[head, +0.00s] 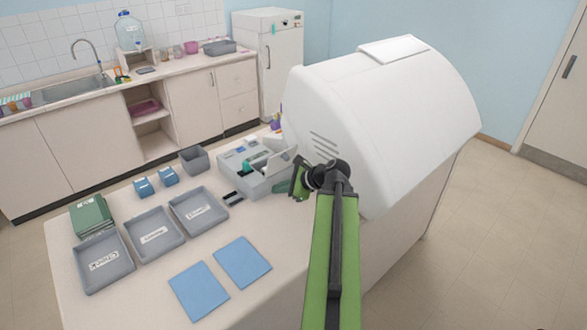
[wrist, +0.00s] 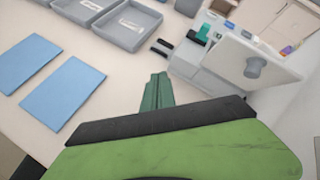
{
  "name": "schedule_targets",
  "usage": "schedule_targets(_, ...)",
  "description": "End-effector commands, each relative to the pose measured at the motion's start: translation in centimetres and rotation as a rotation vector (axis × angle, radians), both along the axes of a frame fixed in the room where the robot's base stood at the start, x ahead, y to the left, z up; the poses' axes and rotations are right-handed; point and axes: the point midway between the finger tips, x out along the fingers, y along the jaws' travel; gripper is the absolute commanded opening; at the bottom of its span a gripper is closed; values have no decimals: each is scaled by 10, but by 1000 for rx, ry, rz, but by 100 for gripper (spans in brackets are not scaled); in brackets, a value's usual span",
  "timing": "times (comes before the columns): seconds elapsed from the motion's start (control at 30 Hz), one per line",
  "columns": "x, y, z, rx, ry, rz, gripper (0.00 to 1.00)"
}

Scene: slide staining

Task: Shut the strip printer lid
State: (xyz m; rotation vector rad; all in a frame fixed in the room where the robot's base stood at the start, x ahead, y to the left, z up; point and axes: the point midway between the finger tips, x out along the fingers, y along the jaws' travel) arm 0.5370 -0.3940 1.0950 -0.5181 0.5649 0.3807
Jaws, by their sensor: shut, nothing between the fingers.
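The strip printer (head: 246,178) is a pale grey box on the table, left of the large white housing. Its lid (head: 279,162) stands raised, a light panel tilted up at the printer's right side. In the wrist view the lid (wrist: 240,58) shows its face with a round grey knob (wrist: 255,67), at the upper right. My gripper (head: 281,188) is shut and empty just in front of the printer, close to its right front corner. In the wrist view the closed green fingertips (wrist: 157,80) point toward the printer's front, left of the lid and apparently apart from it.
A large white rounded housing (head: 385,110) stands close on the right. Three grey labelled trays (head: 133,252), two blue mats (head: 199,291), green books (head: 90,214), small blue boxes (head: 144,187) and a grey bin (head: 194,160) occupy the left. A dark small item (head: 232,198) lies before the printer.

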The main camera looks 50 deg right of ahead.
Motion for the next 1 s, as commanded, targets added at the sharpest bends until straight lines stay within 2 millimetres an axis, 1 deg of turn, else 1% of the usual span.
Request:
schedule_targets(0.03,-21,-35,6,88,-40,-136,0)
schedule_targets(0.1,-46,-71,19,210,-100,-289,0)
schedule_targets(0.2,-72,-104,33,330,-163,-429,0)
schedule_targets(0.3,-85,-119,40,388,-196,-492,0)
schedule_targets(0.4,-87,-122,41,402,-203,-506,0)
schedule_targets(0.53,-80,-122,37,401,-202,-502,0)
schedule_targets(0.63,-67,-122,30,399,-201,-501,0)
schedule_targets(1.0,8,-126,-2,398,-200,-498,0)
